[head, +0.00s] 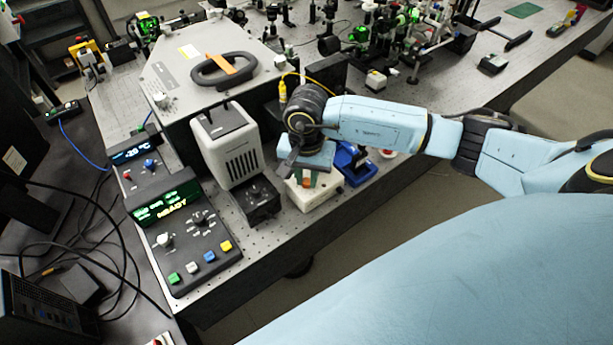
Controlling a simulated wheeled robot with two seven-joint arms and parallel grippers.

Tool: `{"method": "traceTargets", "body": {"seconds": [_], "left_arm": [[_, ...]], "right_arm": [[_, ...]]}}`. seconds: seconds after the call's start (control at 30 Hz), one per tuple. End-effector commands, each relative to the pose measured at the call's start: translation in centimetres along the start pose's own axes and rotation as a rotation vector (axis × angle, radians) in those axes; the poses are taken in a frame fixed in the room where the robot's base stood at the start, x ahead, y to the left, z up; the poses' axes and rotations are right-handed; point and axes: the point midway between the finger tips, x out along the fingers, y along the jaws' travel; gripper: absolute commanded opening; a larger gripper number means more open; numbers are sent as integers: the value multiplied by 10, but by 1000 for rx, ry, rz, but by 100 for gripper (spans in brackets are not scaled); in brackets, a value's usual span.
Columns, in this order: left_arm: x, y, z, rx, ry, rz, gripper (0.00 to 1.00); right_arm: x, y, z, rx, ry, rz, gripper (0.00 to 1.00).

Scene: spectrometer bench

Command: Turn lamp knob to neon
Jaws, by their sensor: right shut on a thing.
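The grey vented lamp housing (228,145) stands upright on the bench, with a black base (256,200) that carries a small dial. A control panel (185,245) to its left has a green lit display and two knobs, one pale (164,240) and one dark (200,219). The lettering around the dials is too small to read. My right gripper (306,178) points down over a white box (312,197), right of the lamp base and apart from the panel. It is shut on a small orange-and-green piece, mostly hidden. My left gripper is out of view.
A blue device (354,163) stands close right of the white box. A grey instrument (185,85) with a black handle is behind the lamp. A small display unit (138,160) stands behind the panel. Cables lie at left. The bench's front edge is near.

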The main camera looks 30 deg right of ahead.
Motion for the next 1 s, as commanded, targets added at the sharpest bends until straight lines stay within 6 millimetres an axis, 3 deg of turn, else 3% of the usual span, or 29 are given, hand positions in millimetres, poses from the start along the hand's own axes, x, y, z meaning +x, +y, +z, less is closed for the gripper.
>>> {"method": "traceTargets", "body": {"seconds": [0.6,1.0], "left_arm": [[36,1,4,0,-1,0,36],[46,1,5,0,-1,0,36]], "right_arm": [[1,0,-1,514,2,-1,0],[0,0,0,730,1,-2,0]]}}
